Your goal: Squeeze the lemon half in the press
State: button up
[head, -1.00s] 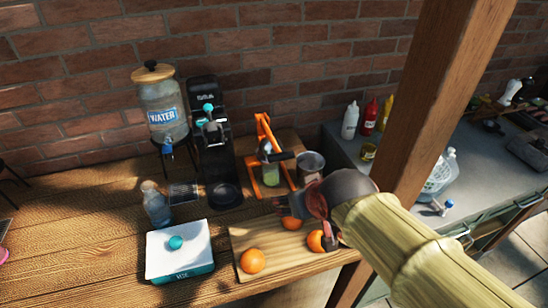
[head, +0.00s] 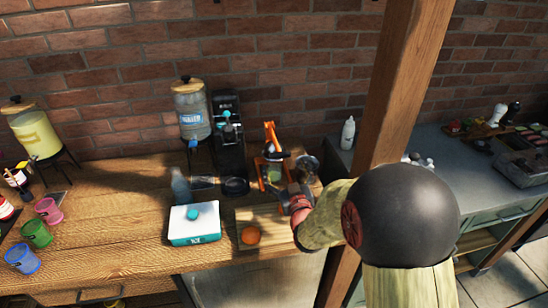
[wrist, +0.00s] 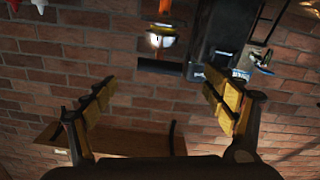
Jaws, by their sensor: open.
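The orange lever press (head: 270,138) stands at the back of the wooden table in the head view, with a glass holding something green (head: 274,174) under it. In the wrist view, the orange press (wrist: 165,8) shows at the top edge, with a bright metallic part below it. I cannot make out the lemon half in either view. My gripper (head: 287,196) is in front of the press, above the cutting board's back edge. In the wrist view, my gripper (wrist: 158,92) has its two yellow-padded fingers wide apart, with nothing between them.
A metal cup (head: 308,165) stands right of the press and a black machine (head: 226,130) left of it. An orange (head: 251,236) lies on the cutting board (head: 274,224). A white-and-teal box (head: 194,231) sits left of the board. A wooden post (head: 382,130) rises at right.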

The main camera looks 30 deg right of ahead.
aim_at(281, 157)
jog(key=shift+b+x, duration=0.5)
jog(key=shift+x, duration=3.4)
jog(key=c, duration=0.3)
jog(key=shift+a, duration=0.1)
jog(key=c, duration=1.3)
